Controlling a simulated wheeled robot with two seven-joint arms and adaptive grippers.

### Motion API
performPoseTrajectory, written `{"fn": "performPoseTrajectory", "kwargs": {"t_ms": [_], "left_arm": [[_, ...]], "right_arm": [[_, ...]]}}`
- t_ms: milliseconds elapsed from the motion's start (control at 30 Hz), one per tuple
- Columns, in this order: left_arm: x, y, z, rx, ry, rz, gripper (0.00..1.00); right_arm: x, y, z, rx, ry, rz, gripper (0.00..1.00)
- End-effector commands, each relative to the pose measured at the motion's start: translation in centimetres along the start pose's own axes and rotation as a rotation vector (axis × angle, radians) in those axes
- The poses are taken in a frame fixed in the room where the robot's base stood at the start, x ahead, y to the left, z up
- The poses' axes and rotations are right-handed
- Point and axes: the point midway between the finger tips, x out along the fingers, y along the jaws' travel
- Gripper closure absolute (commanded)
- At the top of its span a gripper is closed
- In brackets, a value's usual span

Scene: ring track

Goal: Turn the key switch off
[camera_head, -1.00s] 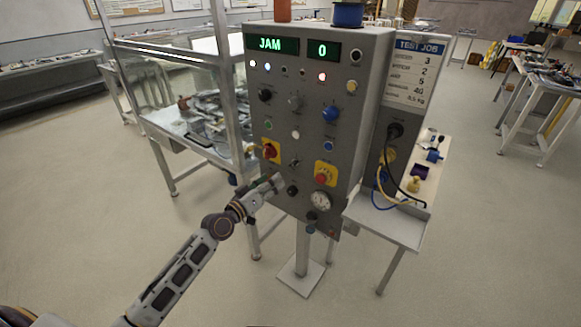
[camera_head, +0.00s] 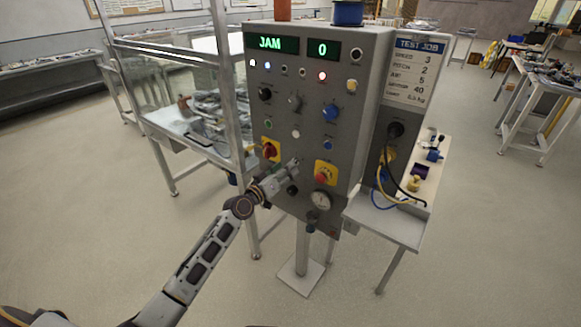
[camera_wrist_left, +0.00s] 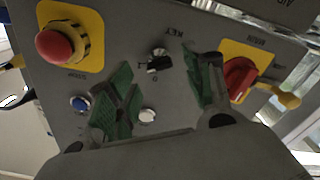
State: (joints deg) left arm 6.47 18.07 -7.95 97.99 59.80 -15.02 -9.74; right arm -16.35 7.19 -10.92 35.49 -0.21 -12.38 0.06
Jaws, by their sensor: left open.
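The key switch (camera_wrist_left: 158,60) is a small black and metal knob on the grey panel, with upside-down "KEY" lettering beside it in the left wrist view. My left gripper (camera_wrist_left: 164,66) is open, its green-padded fingers to either side of the key switch as seen there. I cannot tell whether either finger touches it. In the head view my left gripper (camera_head: 288,171) is at the panel's lower middle and largely covers the key switch. My right gripper is not in view.
A red rotary switch on a yellow plate (camera_head: 270,150) and a red emergency stop (camera_head: 323,175) flank the gripper. A round gauge (camera_head: 320,200) is below. The panel's displays read "JAM" and "0" (camera_head: 322,49). A guarded machine stands left, a side shelf (camera_head: 400,228) right.

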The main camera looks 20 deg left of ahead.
Motion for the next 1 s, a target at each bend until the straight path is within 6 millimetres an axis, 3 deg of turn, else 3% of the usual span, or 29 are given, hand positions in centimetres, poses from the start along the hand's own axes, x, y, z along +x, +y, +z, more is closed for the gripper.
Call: {"fn": "performPoseTrajectory", "kwargs": {"t_ms": [400, 867, 1000], "left_arm": [[3.0, 0.0, 0.0, -0.001, 0.0, 0.001, 0.48], [3.5, 0.0, 0.0, -0.001, -0.001, 0.0, 0.48], [3.5, 0.0, 0.0, -0.001, -0.001, 0.0, 0.64]], "right_arm": [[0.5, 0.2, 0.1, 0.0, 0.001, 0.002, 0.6], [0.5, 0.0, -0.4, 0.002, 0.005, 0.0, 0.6], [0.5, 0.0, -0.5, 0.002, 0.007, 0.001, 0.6]]}}
